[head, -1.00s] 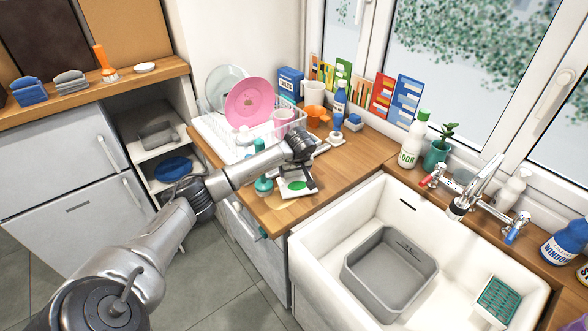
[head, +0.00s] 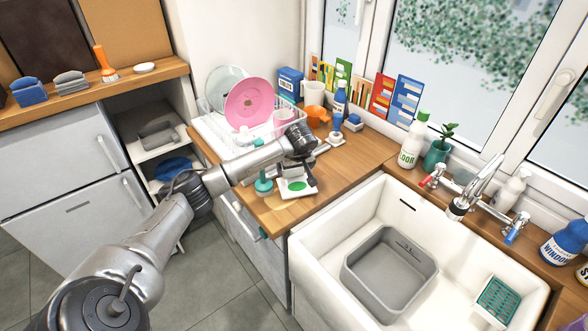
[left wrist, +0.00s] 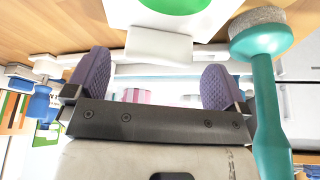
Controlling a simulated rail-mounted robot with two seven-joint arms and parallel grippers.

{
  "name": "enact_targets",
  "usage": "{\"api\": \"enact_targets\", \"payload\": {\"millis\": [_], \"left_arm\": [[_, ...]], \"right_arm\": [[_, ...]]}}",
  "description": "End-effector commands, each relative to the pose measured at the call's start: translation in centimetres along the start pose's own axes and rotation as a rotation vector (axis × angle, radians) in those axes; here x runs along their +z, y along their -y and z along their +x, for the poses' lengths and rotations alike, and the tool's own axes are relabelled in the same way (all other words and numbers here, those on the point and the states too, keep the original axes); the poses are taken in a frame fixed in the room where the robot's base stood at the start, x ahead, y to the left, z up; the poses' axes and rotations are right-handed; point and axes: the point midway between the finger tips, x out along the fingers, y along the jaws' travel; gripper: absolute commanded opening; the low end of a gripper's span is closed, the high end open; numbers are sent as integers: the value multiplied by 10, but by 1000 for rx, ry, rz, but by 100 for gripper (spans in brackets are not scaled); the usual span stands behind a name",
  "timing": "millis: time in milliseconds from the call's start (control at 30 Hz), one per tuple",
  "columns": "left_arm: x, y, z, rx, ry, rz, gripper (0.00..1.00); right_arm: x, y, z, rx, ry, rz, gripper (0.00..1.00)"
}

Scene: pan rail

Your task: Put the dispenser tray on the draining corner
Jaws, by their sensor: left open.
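The thing that looks like the dispenser tray (head: 311,187) is white with a green round patch, and lies on the wooden counter beside the sink. Its green patch (left wrist: 175,4) and a white tab (left wrist: 158,45) show at the top of the left wrist view. My left gripper (head: 302,168) is just above the tray. In the left wrist view its purple pads (left wrist: 153,85) are apart, with the tab ahead of the gap and nothing clearly held. A white piece with a teal slotted top (head: 497,300) in the sink's right corner may be the draining corner. My right gripper is out of view.
A teal-handled brush (left wrist: 264,100) stands close beside my left gripper. A dish rack (head: 222,140) with plates is behind it, and bottles (head: 339,98) and an orange cup (head: 318,116) crowd the counter. A grey basin (head: 365,291) sits in the white sink (head: 312,250).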

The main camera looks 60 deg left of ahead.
Motion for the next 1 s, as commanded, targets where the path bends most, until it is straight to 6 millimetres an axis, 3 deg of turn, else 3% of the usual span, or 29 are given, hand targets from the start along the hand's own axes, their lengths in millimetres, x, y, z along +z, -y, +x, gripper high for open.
{"api": "enact_targets", "payload": {"millis": [200, 500, 1000], "left_arm": [[-1, 0, -44, 3, -4, 1, 100], [-1, 0, -86, 2, -2, 0, 100], [0, 0, -97, 0, 0, 0, 100]], "right_arm": [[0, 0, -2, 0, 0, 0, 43], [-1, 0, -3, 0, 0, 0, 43], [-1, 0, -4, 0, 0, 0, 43]]}}
